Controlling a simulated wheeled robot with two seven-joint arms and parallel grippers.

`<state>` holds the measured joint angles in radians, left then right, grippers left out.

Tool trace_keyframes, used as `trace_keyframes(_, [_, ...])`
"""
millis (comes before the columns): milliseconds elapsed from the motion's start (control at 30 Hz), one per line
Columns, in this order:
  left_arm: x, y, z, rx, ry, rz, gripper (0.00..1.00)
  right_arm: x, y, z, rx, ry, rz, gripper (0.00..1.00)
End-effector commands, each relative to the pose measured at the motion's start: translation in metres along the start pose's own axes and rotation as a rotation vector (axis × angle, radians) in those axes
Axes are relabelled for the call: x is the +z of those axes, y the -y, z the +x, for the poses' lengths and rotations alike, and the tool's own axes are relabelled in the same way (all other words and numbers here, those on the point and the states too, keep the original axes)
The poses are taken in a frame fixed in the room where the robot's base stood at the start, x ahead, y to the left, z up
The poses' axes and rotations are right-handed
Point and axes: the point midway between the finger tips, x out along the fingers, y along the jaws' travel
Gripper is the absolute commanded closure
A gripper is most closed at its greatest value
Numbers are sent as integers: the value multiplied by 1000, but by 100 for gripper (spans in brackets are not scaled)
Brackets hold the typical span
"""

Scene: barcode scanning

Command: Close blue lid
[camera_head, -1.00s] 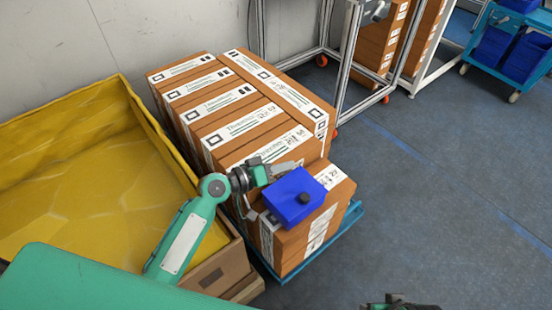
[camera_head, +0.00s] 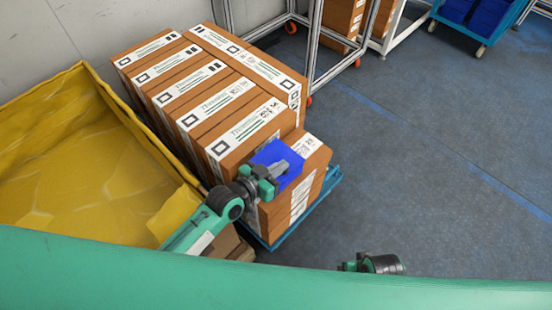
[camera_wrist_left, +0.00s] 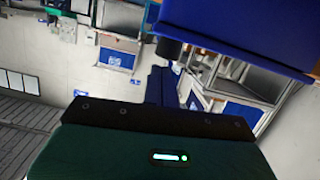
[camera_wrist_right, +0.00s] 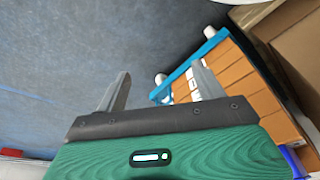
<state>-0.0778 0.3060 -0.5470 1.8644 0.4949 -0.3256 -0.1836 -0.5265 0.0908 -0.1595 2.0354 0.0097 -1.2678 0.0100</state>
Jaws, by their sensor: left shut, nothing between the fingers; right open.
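The blue lid (camera_head: 270,152) shows as a blue panel above the front brown cartons, partly hidden behind my left gripper. A large blue surface with a dark knob below its left end fills the top of the left wrist view (camera_wrist_left: 235,30). My left gripper (camera_head: 284,168) is shut and empty, overlapping the lid in the head view; I cannot tell whether it touches.
Brown cartons (camera_head: 235,125) are stacked on a blue pallet cart (camera_head: 330,180). A yellow-lined bin (camera_head: 90,175) stands left of them, by my left arm. A metal frame (camera_head: 316,40) stands behind. The floor (camera_head: 440,180) to the right is clear.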

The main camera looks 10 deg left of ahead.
Motion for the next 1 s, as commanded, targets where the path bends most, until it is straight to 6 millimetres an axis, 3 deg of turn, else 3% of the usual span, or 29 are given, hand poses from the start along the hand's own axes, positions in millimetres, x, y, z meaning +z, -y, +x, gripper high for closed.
trace_keyframes(400, [8, -2, 2, 0, 1, -1, 100, 3, 0, 6, 0, 7, 0, 30])
trace_keyframes(933, [3, -2, 2, 0, 1, -2, 100, 1, 0, 4, 0, 3, 0, 30])
trace_keyframes(1000, [-1, -2, 1, 0, 1, -2, 100, 7, 1, 17, -1, 23, -1, 30])
